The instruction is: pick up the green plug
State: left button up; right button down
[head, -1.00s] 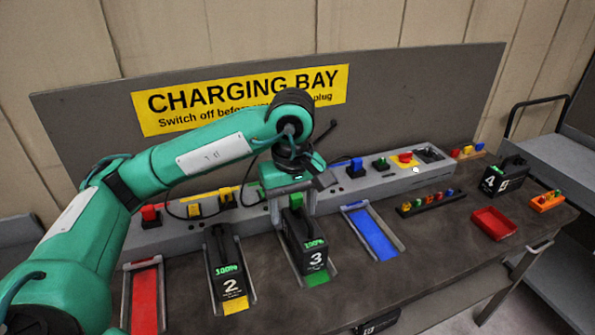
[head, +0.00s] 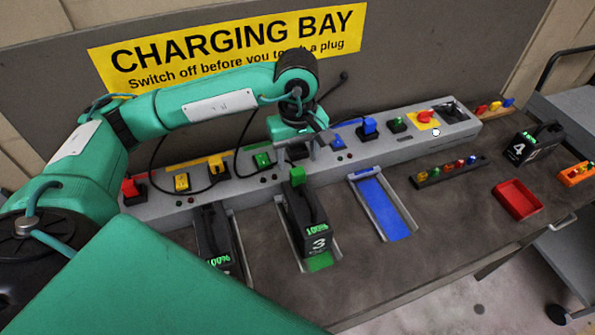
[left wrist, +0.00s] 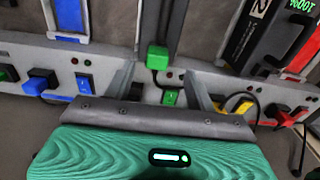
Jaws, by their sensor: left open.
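The green plug (head: 297,175) is a small block in the head view, standing at the rear top of the black battery marked 3 (head: 317,230). In the left wrist view the green plug (left wrist: 157,57) sits between the lines of my two fingers, beyond their tips. My left gripper (head: 303,150) is open and empty, just behind and above the plug in the head view, apart from it. A green switch (head: 263,160) is on the grey charging strip left of the gripper; it also shows in the wrist view (left wrist: 170,97). My right gripper is out of view.
The charging strip (head: 420,137) carries a yellow plug (head: 217,164), a blue plug (head: 367,127) and a red plug (head: 130,187) nearby. Battery 2 (head: 214,240) stands to the left. The blue bay (head: 383,208) to the right is empty. A red tray (head: 517,200) lies farther right.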

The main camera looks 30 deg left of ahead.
aim_at(298, 171)
pick_arm(q)
jog(key=shift+f, duration=0.65)
jog(key=shift+f+p, duration=0.2)
jog(key=shift+p, duration=0.1)
jog(key=shift+w+f+p, duration=0.1)
jog(key=shift+f+p, duration=0.3)
jog(key=f, duration=0.1)
jog(key=f+p, duration=0.1)
jog(key=f, duration=0.1)
jog(key=shift+w+a+f, duration=0.2)
jog(key=shift+w, duration=0.05)
jog(key=shift+f, duration=0.3)
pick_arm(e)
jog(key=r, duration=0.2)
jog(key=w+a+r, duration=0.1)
pick_arm(q)
jog(key=shift+c, duration=0.5)
jog(key=c, duration=1)
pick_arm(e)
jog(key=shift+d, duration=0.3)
